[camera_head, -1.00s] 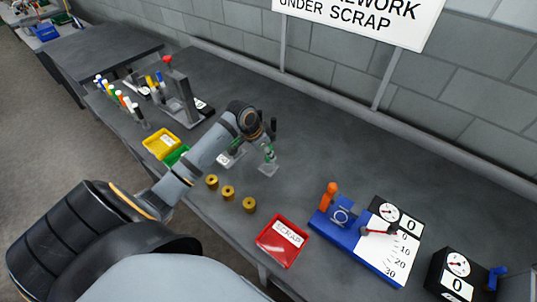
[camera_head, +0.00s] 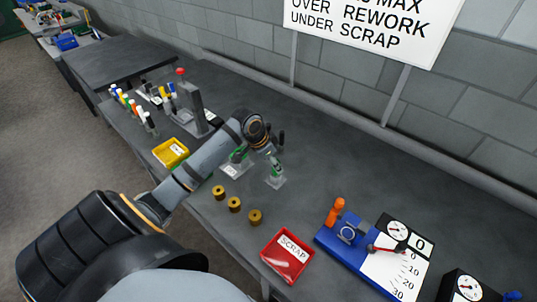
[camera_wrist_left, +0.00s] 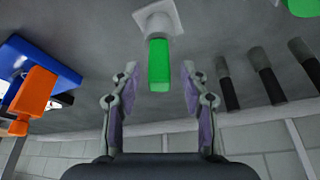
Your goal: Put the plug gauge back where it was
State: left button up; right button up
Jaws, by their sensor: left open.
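A green-handled piece, apparently the plug gauge (camera_wrist_left: 158,66), stands on a small pale base (camera_wrist_left: 158,20) in the left wrist view. My left gripper (camera_wrist_left: 157,88) is open, with one finger on each side of the green handle and a gap on both sides. In the head view this piece seems to be the green one (camera_head: 276,171) just beyond my left gripper (camera_head: 268,152). A second green piece (camera_head: 240,156) on a labelled base is partly hidden by my arm; it also shows at the wrist view's edge (camera_wrist_left: 303,6). My right gripper is out of view.
Several dark posts (camera_wrist_left: 265,75) stand near the gripper. Three brass rings (camera_head: 234,204), a red scrap tray (camera_head: 287,255) and a yellow bin (camera_head: 171,152) line the front. A blue fixture (camera_head: 350,238) with an orange handle (camera_head: 335,211) stands right. The bench between is clear.

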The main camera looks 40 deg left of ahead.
pick_arm(q)
jog(key=v, duration=1)
jog(key=shift+b, duration=0.4)
jog(key=shift+f, duration=0.1)
